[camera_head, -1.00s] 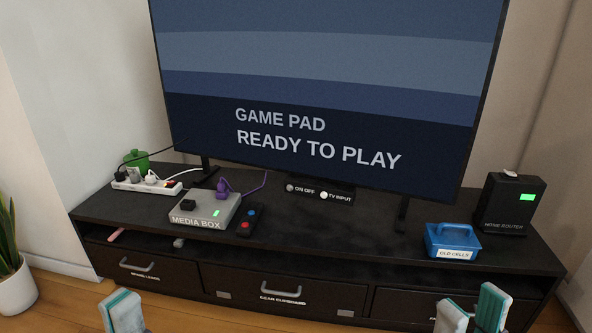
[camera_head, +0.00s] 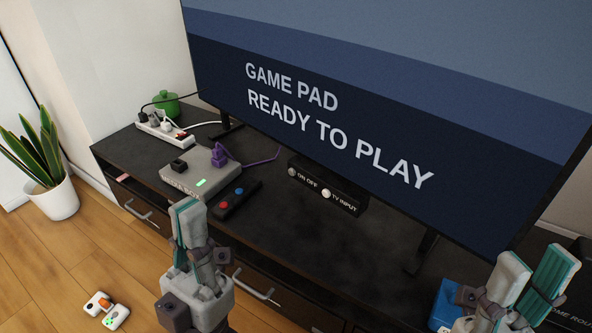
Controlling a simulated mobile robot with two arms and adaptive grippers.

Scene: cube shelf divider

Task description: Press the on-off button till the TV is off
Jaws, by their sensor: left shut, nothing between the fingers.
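The TV (camera_head: 420,120) is lit and reads "GAME PAD READY TO PLAY". Below its lower edge is a small dark panel (camera_head: 340,201) with two round buttons: the on-off button (camera_head: 292,172), greyish, labelled "ON OFF", and the paler TV input button (camera_head: 327,194). My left gripper (camera_head: 187,207) is shut and empty, in front of the media box, to the left of and nearer than the panel, apart from both buttons. My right gripper (camera_head: 533,268) is open at the lower right, its two fingers apart, in front of the blue caddy.
On the dark stand (camera_head: 330,265) are a media box (camera_head: 195,168), a remote (camera_head: 237,199), a power strip (camera_head: 165,129) and a green pot (camera_head: 166,103). The blue caddy (camera_head: 447,300) and the router (camera_head: 578,312) are partly hidden at right. A game pad (camera_head: 107,310) lies on the floor.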

